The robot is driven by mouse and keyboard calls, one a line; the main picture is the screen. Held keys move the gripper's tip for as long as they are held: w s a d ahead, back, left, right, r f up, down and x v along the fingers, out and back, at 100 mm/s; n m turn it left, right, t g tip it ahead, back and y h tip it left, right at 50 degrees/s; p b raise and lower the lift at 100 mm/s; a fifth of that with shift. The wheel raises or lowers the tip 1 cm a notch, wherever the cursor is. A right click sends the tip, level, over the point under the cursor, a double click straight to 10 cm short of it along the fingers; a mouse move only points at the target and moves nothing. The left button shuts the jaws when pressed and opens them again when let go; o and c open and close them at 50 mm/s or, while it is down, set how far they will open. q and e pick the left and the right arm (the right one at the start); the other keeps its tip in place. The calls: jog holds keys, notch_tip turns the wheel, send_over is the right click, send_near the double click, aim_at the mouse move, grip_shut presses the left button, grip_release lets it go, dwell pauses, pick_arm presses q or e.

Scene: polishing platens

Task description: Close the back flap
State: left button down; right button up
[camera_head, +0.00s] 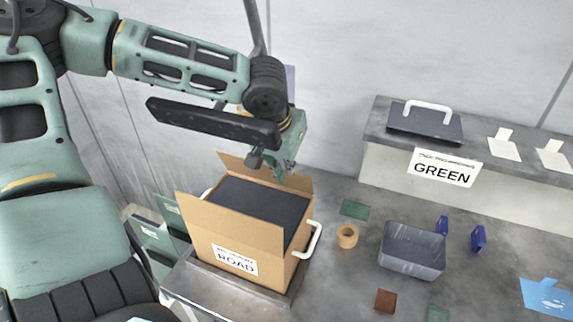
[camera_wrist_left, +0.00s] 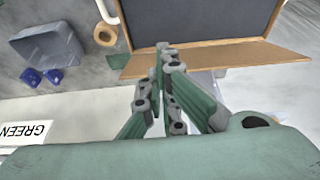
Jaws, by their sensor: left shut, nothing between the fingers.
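An open brown cardboard box (camera_head: 204,240) labelled ROAD stands on a metal surface, with a dark flat-topped item (camera_head: 262,199) inside it. The back flap (camera_head: 234,166) stands raised along the box's far edge. It also shows in the left wrist view as a brown strip (camera_wrist_left: 235,57) beside the dark top. My left gripper (camera_head: 281,176) points down at the back flap, right of its middle, shut and empty. In the left wrist view its fingertips (camera_wrist_left: 168,52) overlap the flap; I cannot tell whether they touch it. My right gripper is not in view.
White handles (camera_head: 316,240) stick out at the box's sides. To the right lie a tape roll (camera_head: 347,236), a grey bin (camera_head: 411,251) and blue clips. A raised shelf (camera_head: 385,185) marked GREEN holds a dark case (camera_head: 425,123). A wall stands behind.

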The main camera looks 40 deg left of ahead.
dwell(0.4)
pick_arm(q)
jog(key=shift+s, duration=0.1)
jog(key=shift+s+d+r, duration=0.15)
jog(key=shift+s, duration=0.45)
